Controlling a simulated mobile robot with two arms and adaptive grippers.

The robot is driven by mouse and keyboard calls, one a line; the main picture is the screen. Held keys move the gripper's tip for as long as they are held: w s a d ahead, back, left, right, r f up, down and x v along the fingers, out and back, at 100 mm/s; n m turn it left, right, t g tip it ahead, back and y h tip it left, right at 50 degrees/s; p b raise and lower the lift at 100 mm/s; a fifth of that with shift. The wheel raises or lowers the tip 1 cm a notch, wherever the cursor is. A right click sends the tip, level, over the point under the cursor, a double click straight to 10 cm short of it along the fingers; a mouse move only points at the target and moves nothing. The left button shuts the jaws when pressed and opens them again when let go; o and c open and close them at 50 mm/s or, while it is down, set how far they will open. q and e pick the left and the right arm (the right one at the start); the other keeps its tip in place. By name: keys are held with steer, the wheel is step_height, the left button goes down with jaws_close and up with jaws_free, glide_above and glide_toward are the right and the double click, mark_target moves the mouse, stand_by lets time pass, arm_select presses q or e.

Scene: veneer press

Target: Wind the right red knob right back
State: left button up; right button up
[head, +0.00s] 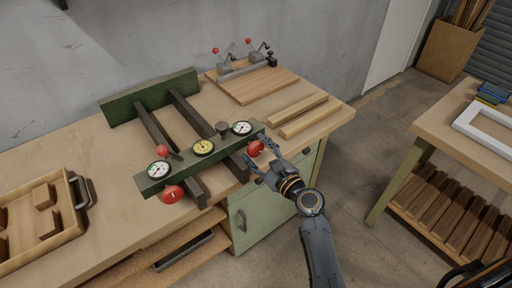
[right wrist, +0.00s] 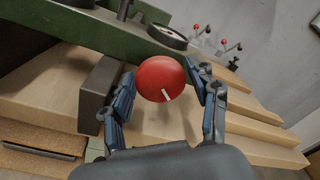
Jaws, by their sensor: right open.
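The right red knob (head: 256,148) sits on the front of the green press bar (head: 180,160), at its right end. In the right wrist view the knob (right wrist: 161,79) is a round red disc with a white mark pointing down and slightly right. My right gripper (head: 257,162) is open, its fingers on either side of the knob; in the right wrist view the right finger (right wrist: 208,90) looks close to the knob, but I cannot tell if it touches. The left red knob (head: 172,194) is at the bar's other end. My left gripper is not in view.
Dark rails (head: 190,112) run back from the bar to a green rear plate. Three dials top the bar, the yellow one (head: 203,147) in the middle. A wooden tray (head: 75,215) stands left. Wood strips (head: 303,117) lie right. Floor separates this bench from another table (head: 460,125).

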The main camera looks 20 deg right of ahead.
steer(key=shift+w+a, duration=0.1)
steer(key=shift+w, duration=0.15)
steer(key=c, duration=0.9)
steer(key=shift+n, duration=0.3)
